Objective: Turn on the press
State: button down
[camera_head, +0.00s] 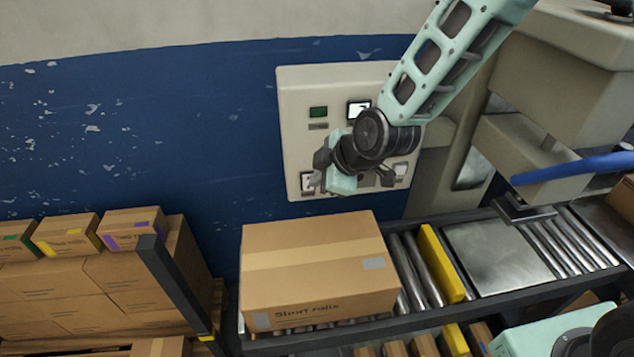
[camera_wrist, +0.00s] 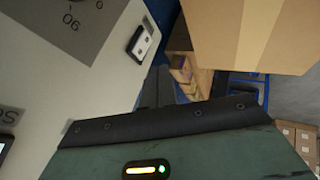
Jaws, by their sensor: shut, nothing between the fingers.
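A beige control panel (camera_head: 296,92) is mounted on the blue wall. It carries a small green indicator (camera_head: 318,112), a white-lit element (camera_head: 358,107) and a switch (camera_head: 307,182) at its lower left. Another light element (camera_head: 400,170) shows at its lower right. My gripper (camera_head: 332,172) is shut and empty in front of the lower part of the panel, hiding its middle. I cannot tell whether it touches the panel. In the wrist view, the panel face (camera_wrist: 95,85) shows dial markings and a rocker switch (camera_wrist: 143,43) beyond the gripper body; the fingertips are not distinguishable there.
A large cardboard box (camera_head: 315,262) sits on the roller conveyor (camera_head: 480,262) below the panel. Stacked boxes (camera_head: 85,285) stand at the left. A beige machine with a blue bar (camera_head: 575,170) is on the right. The blue wall left of the panel is clear.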

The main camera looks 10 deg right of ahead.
jog(key=w+r+v, duration=0.1)
jog(key=v, duration=0.7)
jog(key=shift+r, duration=0.2)
jog(key=shift+w+d, duration=0.1)
jog(key=shift+d, duration=0.05)
